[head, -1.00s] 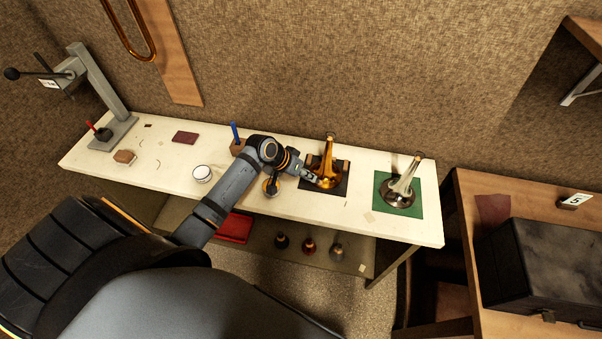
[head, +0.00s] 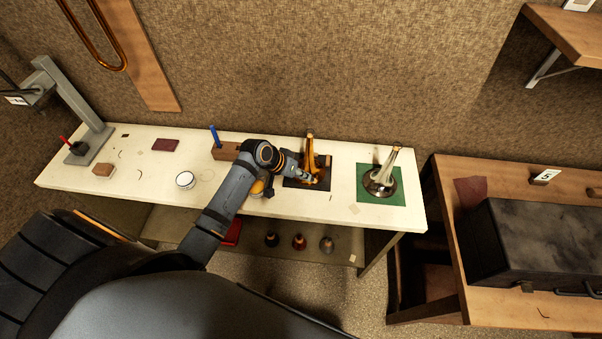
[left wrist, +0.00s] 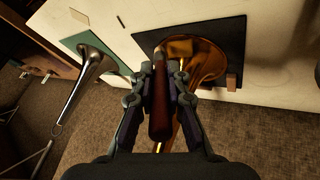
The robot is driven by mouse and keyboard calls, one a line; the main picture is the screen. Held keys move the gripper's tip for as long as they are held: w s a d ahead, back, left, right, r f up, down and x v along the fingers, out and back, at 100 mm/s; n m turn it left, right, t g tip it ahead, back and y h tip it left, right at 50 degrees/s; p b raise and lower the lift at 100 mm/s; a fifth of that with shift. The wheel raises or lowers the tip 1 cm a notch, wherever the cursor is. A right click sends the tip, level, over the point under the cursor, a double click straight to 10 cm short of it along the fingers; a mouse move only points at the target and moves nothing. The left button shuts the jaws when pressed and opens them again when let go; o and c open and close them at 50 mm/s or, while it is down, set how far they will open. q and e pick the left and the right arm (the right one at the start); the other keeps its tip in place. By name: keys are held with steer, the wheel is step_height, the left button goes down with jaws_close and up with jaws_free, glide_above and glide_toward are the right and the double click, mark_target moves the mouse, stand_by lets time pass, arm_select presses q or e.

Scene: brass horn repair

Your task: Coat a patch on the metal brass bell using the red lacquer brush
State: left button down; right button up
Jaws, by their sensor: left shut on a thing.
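The brass bell (head: 310,151) stands with its narrow end up on a dark mat (head: 290,183); it also shows in the left wrist view (left wrist: 207,62). My left gripper (head: 308,178) is in front of the bell's lower part. In the left wrist view its fingers (left wrist: 161,78) are shut on the red lacquer brush (left wrist: 160,115), whose dark red handle points towards the camera. My right gripper is not in view.
A silver bell (head: 381,178) stands on a green mat (head: 405,198) to the right. A blue-handled tool (head: 214,136) stands in a wooden block (head: 225,151). A yellowish jar (head: 268,187) is partly behind my arm.

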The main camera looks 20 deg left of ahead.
arm_select(q)
steer(key=s+r, duration=0.1)
steer(key=r, duration=0.1)
steer(key=s+d+r+p, duration=0.1)
steer(key=s+r, duration=0.1)
steer(key=shift+s+r, duration=0.2)
steer(key=shift+s+d+r, duration=0.15)
steer(key=shift+s+r, duration=0.35)
steer(key=shift+r, duration=0.1)
steer(key=shift+s+d+r, duration=0.15)
steer(key=shift+s+r, duration=0.3)
steer(key=shift+r, duration=0.1)
steer(key=shift+w+a+f+b, duration=0.2)
steer(key=shift+w+f+b, duration=0.55)
steer(key=shift+f, duration=0.25)
steer(key=shift+w+a+f+b, duration=0.25)
steer(key=shift+w+f+b, duration=0.35)
steer(key=shift+w+f, duration=0.3)
steer(key=shift+w+a+f+b, duration=0.2)
steer(key=shift+w+f+b, duration=0.55)
steer(key=shift+f, duration=0.3)
steer(key=shift+w+a+f+b, duration=0.15)
steer(key=shift+w+f+b, duration=0.3)
steer(key=shift+w+f, duration=0.15)
